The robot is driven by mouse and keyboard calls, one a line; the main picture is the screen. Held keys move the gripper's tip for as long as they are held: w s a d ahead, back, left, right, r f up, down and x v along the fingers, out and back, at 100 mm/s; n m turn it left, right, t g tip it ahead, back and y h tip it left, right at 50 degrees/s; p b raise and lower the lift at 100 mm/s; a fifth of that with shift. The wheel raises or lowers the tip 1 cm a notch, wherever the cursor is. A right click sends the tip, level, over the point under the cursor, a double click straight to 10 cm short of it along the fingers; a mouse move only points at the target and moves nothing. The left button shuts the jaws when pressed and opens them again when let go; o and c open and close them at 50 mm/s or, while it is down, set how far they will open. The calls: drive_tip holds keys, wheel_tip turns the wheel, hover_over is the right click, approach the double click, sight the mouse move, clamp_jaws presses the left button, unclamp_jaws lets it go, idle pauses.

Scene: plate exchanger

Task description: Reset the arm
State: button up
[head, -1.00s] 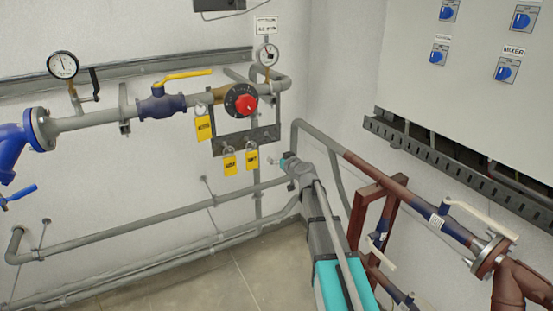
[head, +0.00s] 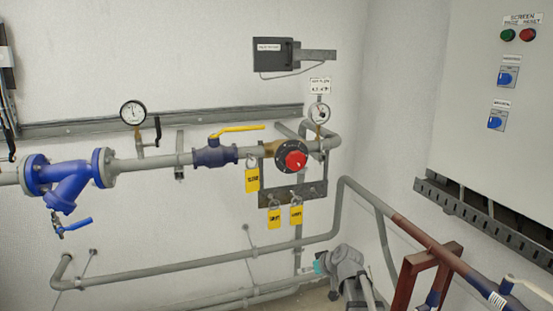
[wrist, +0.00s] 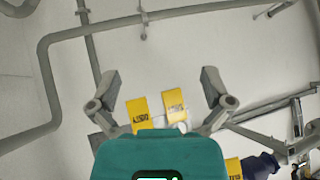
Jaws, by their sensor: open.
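My gripper (wrist: 161,80) is open in the wrist view, its two fingers spread wide with nothing held between them. Behind the gap, two yellow tags hang in view, the left yellow tag (wrist: 139,113) and the right yellow tag (wrist: 175,104). The teal gripper body covers the lower middle of that view. In the head view my arm's end rises from the bottom edge, right of centre, below the red knob (head: 296,160) and the yellow padlock tags (head: 274,217). The fingers are too small to make out there.
Grey pipes run along the wall, with a blue valve (head: 215,156) and a pressure gauge (head: 133,113). A brown pipe (head: 430,240) and brown frame (head: 412,285) stand close to the right of my arm. A control cabinet (head: 475,110) is at the right.

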drive_tip(key=s+d+f+m+g+h, duration=0.1)
drive_tip(key=s+d+f+g+h, duration=0.1)
drive_tip(key=s, duration=0.4)
drive_tip(key=s+d+f+m+g+h, duration=0.1)
drive_tip(key=s+d+m+g+h, duration=0.1)
drive_tip(key=s, duration=0.5)
drive_tip(key=s+d+f+m+g+h, duration=0.1)
drive_tip(key=s+d+f+g+h, duration=0.1)
drive_tip(key=s, duration=0.5)
drive_tip(key=shift+f+m+g, duration=0.3)
drive_tip(key=shift+g, duration=0.2)
drive_tip(key=shift+a, duration=0.1)
drive_tip(key=c, duration=0.5)
drive_tip(key=shift+c, duration=0.5)
